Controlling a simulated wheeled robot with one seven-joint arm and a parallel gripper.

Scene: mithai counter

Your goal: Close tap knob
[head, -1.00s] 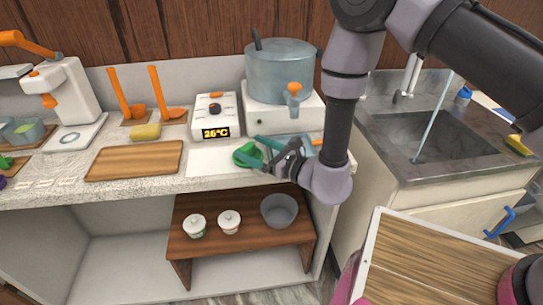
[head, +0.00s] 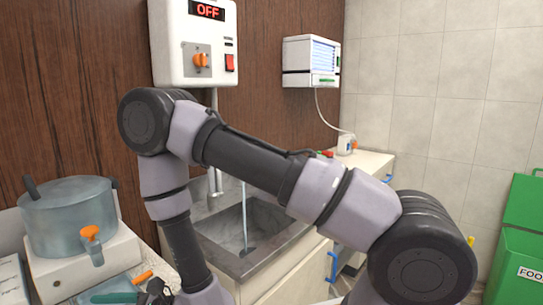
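The sink tap (head: 218,181) is a pale metal pipe at the back of the grey sink (head: 280,221), partly hidden behind my arm. A thin stream of water (head: 244,218) falls into the basin. I cannot clearly make out a knob on this tap. A steel pot (head: 70,222) at the left has an orange-handled spigot (head: 91,236) on its front; no flow shows from it. My gripper (head: 152,292) is low at the left, near the counter below the pot and apart from the sink tap. Its fingers are mostly cut off by the picture edge.
My arm crosses in front of the sink. A white wall heater (head: 168,50) reading OFF hangs above the tap, with an orange dial (head: 201,60). A white device (head: 311,62) hangs further right. A green bin (head: 519,255) stands at the far right.

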